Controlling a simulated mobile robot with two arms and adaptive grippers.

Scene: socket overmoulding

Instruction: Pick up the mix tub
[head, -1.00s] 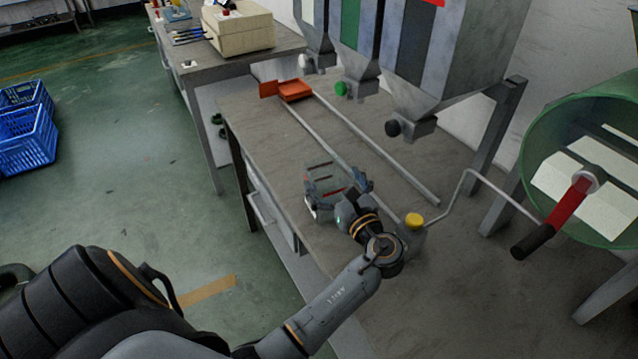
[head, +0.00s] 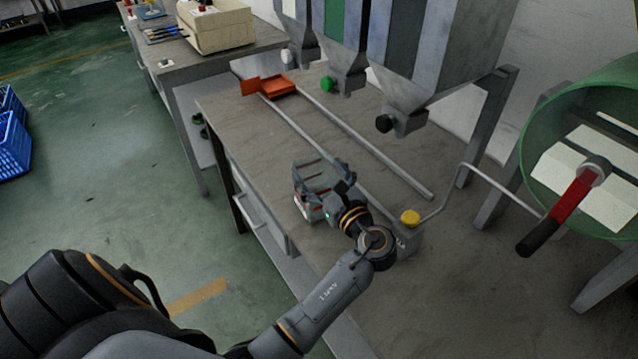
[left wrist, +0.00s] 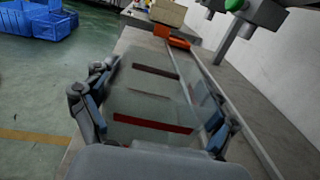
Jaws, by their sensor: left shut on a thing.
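The mix tub is a see-through, greyish box with dark red stripes; it shows in the left wrist view (left wrist: 155,98) between the two fingers and in the head view (head: 312,172) over the bench's near part. My left gripper (head: 325,182) is shut on the tub, with a finger along each side; it also shows in the left wrist view (left wrist: 155,115). The gripper hides part of the tub in the head view. I cannot tell whether the tub's base touches the bench. My right gripper is in neither view.
The bench (head: 240,120) carries two long rails and an orange tray (head: 278,87) at its far end. Hoppers with green (head: 328,84) and black (head: 384,123) knobs hang over the right side. A yellow knob (head: 410,218) is near my left wrist. A green drum (head: 540,140) stands at right.

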